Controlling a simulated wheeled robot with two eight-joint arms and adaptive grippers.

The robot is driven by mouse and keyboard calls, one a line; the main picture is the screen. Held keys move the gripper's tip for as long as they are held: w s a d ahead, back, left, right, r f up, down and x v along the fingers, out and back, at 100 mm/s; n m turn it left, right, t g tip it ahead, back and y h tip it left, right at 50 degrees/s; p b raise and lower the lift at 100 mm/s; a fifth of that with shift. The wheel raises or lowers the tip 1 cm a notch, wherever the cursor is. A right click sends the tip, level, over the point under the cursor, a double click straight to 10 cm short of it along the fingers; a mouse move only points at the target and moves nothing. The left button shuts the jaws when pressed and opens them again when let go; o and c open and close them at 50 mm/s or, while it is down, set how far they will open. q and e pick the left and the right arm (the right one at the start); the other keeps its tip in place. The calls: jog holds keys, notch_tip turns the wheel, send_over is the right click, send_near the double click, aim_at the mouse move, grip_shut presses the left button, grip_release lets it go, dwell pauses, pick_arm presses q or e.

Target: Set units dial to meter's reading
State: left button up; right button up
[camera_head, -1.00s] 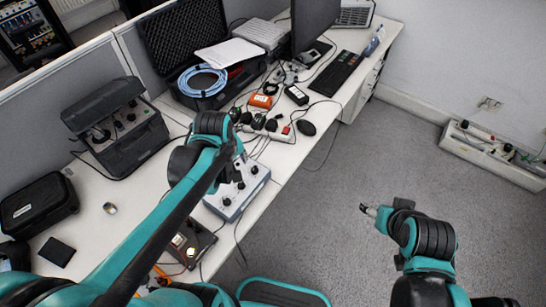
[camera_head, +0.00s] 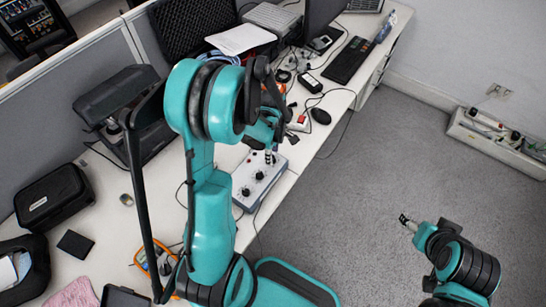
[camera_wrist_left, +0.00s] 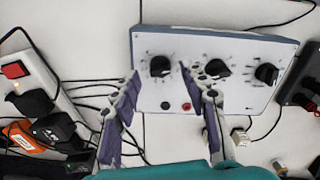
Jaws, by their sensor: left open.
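A grey box with black dials (camera_head: 270,183) sits near the front edge of the desk; the left wrist view shows its light panel (camera_wrist_left: 240,96) with several dials. My left gripper (camera_wrist_left: 159,72) is open, its fingertips on either side of the left dial (camera_wrist_left: 160,66); I cannot tell whether they touch it. In the head view, my left gripper (camera_head: 270,155) is above the box's far end. The dial markings are too small to read. A dark device with red knobs (camera_wrist_left: 304,80) is partly in view; no meter reading is legible. My right gripper (camera_head: 408,222) hangs over the floor, its jaws unclear.
A power strip with plugs (camera_wrist_left: 48,92) lies beside the box's far end, with cables around it. A black mouse (camera_head: 320,116) and keyboard (camera_head: 349,61) lie farther back. An orange-edged item (camera_head: 142,262) is at the near side, partly behind my arm.

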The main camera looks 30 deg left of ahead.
pick_arm(q)
jog(key=shift+f, duration=0.8)
grip_shut()
